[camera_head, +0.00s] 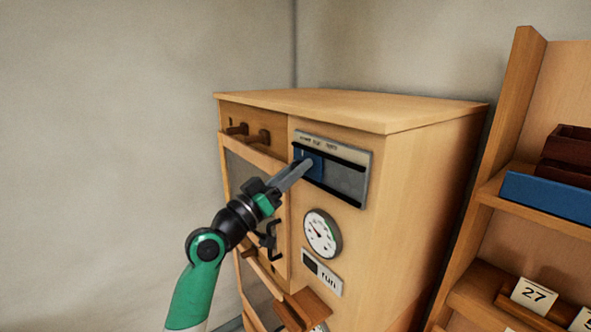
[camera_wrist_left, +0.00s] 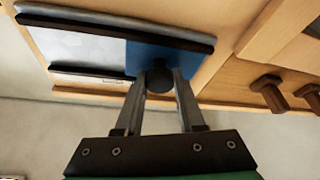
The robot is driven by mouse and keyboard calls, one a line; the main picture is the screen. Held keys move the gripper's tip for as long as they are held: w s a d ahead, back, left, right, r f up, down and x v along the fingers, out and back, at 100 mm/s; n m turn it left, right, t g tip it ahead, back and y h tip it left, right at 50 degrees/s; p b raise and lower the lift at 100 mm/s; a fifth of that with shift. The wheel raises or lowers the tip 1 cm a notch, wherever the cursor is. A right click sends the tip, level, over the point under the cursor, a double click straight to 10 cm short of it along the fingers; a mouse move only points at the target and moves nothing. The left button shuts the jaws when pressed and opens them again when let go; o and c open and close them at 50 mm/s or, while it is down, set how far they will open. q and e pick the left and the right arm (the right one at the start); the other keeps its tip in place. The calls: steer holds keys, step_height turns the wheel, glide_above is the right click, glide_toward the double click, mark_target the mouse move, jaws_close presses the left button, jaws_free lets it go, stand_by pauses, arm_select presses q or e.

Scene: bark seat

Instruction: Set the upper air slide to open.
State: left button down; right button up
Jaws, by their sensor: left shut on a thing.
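The upper air slide is a blue plate (camera_head: 300,155) in a grey track panel (camera_head: 345,181) high on the front of the wooden cabinet. The blue plate stands at the left end of the track; grey shows to its right. Small lettering above the track is too blurred to read. My left gripper (camera_head: 308,164) reaches up to the slide from below left. In the left wrist view, its two fingers are shut on the dark round knob (camera_wrist_left: 160,77) of the blue plate (camera_wrist_left: 168,58). My right gripper is not in view.
Below the slide are a round dial gauge (camera_head: 322,233) and a "run" plate (camera_head: 322,272). Wooden pegs (camera_head: 250,134) and a black door handle (camera_head: 269,240) are to the left. A shelf (camera_head: 540,209) with a blue box stands at right.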

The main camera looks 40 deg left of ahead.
arm_select(q)
steer(key=shift+d, duration=0.1)
stand_by(0.5)
steer(key=d+p, duration=0.1)
steer(key=d, duration=0.1)
steer(key=s+d+p, duration=0.1)
steer(key=d+p, duration=0.1)
steer(key=d, duration=0.1)
steer(key=d+p, duration=0.1)
steer(key=d, duration=0.2)
steer(key=shift+s, duration=0.35)
steer(key=c, duration=0.5)
jaws_free()
steer(key=shift+d, duration=0.15)
